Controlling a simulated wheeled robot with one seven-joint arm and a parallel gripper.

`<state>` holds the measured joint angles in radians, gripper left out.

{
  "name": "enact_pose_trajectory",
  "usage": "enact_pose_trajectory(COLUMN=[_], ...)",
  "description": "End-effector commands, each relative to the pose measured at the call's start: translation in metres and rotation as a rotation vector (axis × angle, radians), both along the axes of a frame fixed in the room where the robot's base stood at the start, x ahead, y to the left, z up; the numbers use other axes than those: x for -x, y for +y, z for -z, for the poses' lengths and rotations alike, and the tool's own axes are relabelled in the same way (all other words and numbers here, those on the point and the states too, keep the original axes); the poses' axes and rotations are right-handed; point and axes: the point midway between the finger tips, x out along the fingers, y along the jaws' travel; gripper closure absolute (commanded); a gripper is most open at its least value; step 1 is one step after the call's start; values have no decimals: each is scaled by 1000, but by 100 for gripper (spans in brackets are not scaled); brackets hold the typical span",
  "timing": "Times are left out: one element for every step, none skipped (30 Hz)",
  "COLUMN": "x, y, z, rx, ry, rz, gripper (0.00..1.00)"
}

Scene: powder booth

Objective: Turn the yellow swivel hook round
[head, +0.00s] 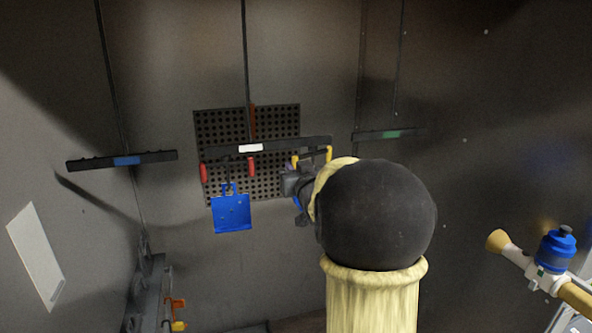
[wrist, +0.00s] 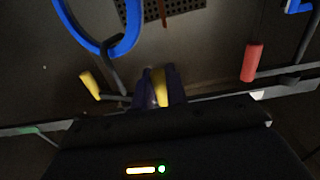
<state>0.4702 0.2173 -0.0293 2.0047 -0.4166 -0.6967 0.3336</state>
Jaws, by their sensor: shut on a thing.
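In the head view, the yellow swivel hook (head: 329,154) is at the right end of a dark bar with a white label. My gripper (head: 290,184) is just below it, partly hidden by my arm. The wrist view shows my gripper (wrist: 160,86) close up, its two dark fingers shut on a yellow part of the hook (wrist: 160,89). Another yellow end (wrist: 90,86) stands free to the left. A blue ring (wrist: 138,25) hangs close by at upper left; a dark hook reaches to it. How the hook joins the bar is hidden.
The dark bar (head: 285,146) also has two red handles (head: 251,166), and a blue plate (head: 231,214) hangs below it. A perforated panel (head: 220,125) is behind. Bars with blue (head: 127,160) and green (head: 392,134) labels hang at either side. Wall below the plate is clear.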

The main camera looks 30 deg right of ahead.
Motion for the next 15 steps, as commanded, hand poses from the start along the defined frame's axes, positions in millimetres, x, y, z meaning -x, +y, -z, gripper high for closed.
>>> enact_pose_trajectory(x=[-2, -4, -7, -9, -11, -14, -16, -18, -19, -20, -20, -20, -20, -20, -20], y=[0, 0, 0, 0, 0, 0, -1, -1, -1, -1, -1, -1, -1, -1, -1], z=[1, 1, 1, 0, 0, 1, 1, 1, 0, 0, 0, 0, 0, 0, 0], rx=[0, 0, 0, 0, 0, 0, 0, 0, -1, -1, -1, -1, -1, -1, -1], ry=[1, 1, 1, 1, 1, 1, 1, 1, 0, 1, 1, 1, 1, 1, 1], rz=[-1, -1, -2, -2, -2, -2, -1, -1, -1, 0, 0, 0, 0, 0, 0], gripper=[92, 92, 92, 91, 91, 91, 91, 91, 91, 91, 91, 91, 91, 91, 91])
